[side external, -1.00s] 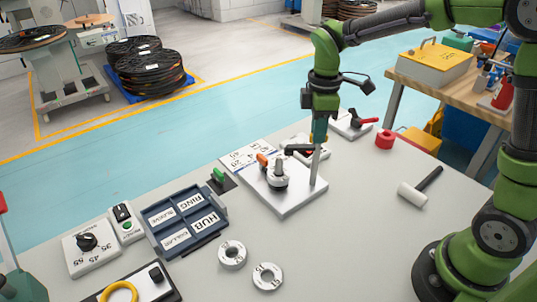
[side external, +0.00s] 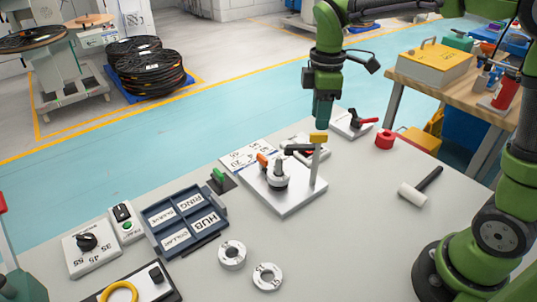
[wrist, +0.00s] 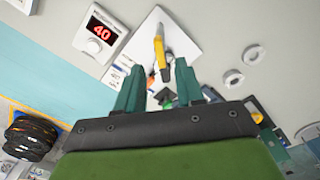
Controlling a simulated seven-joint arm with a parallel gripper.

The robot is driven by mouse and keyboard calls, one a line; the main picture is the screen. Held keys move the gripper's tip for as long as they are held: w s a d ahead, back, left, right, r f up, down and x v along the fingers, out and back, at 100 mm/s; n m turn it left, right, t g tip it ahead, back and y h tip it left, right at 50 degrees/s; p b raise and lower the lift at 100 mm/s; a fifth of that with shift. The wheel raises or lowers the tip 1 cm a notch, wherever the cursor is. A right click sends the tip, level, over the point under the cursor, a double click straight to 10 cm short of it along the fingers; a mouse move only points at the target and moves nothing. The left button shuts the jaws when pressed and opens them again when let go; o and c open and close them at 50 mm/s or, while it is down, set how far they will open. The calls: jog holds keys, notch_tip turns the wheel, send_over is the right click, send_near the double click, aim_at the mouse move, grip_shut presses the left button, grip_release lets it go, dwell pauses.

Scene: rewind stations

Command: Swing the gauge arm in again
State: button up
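A display box reading 40 (wrist: 100,32) stands by the plate. A blue sorting tray (side external: 187,220) and two loose rings (side external: 232,255) lie to the left and front. A mallet (side external: 418,188) and a red cylinder (side external: 385,140) lie to the right.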

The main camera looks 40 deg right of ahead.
notch_tip(320, 180, up, 12)
jog(key=shift+r, duration=0.2)
dwell(0.4)
jog(key=s+f+m+t+y, duration=0.2)
jog(key=s+f+m+t, duration=0.5)
jog(key=s+m, duration=0.7)
jog(key=shift+s+f+m, duration=0.4)
jog(key=shift+s+f, duration=0.15)
jog(key=shift+f, duration=0.4)
